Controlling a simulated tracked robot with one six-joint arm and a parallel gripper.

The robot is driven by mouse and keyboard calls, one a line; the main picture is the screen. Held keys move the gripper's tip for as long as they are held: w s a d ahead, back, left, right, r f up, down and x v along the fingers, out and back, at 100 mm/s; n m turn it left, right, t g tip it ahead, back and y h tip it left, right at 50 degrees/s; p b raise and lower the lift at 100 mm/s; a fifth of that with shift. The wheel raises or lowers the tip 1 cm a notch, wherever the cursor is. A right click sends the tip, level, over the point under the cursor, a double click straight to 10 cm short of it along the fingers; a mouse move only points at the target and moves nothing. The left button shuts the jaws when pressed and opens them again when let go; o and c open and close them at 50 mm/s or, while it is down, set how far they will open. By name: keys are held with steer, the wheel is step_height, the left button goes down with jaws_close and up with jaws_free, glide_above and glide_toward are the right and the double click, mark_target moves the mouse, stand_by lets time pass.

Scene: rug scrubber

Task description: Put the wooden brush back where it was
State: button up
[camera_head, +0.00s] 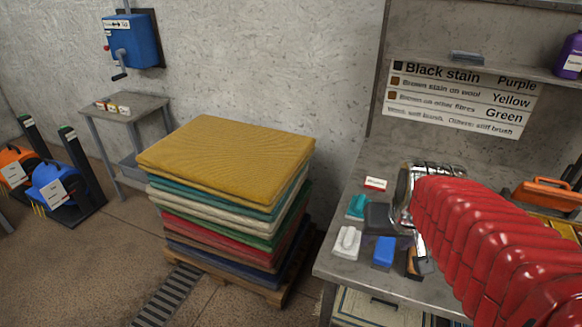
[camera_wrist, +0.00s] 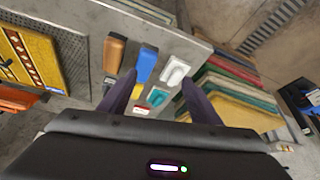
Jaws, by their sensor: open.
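The wooden brush (camera_wrist: 114,51) has a brown body and lies on the grey metal bench (camera_wrist: 83,20), left of the blue brush in the wrist view. In the head view the wooden brush (camera_head: 411,264) is partly hidden behind my arm. My gripper (camera_wrist: 158,78) is open and empty, its dark fingers spread above the blue, white and teal brushes. The wooden brush lies outside the fingers, to the left of them in the wrist view. In the head view my gripper (camera_head: 386,222) hangs over the bench's left end. Whether the fingers touch anything cannot be told.
A blue brush (camera_head: 384,252), a white brush (camera_head: 347,242) and a teal brush (camera_head: 356,207) stand close together beside a small red-and-white label (camera_head: 375,184). A yellow patterned rug piece (camera_wrist: 33,57) lies on the bench. Stacked rugs (camera_head: 228,160) stand left of the bench.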

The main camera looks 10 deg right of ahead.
steer(key=s+a+r+n+y, duration=0.1)
steer(key=s+a+n, duration=0.1)
steer(key=a, duration=0.4)
steer(key=s+a+r+n+t, duration=0.1)
steer(key=s+a+r+n, duration=0.1)
steer(key=s+a, duration=0.2)
steer(key=a, duration=0.3)
steer(key=shift+s+a+y, duration=0.2)
steer(key=shift+y, duration=0.2)
stand_by(0.3)
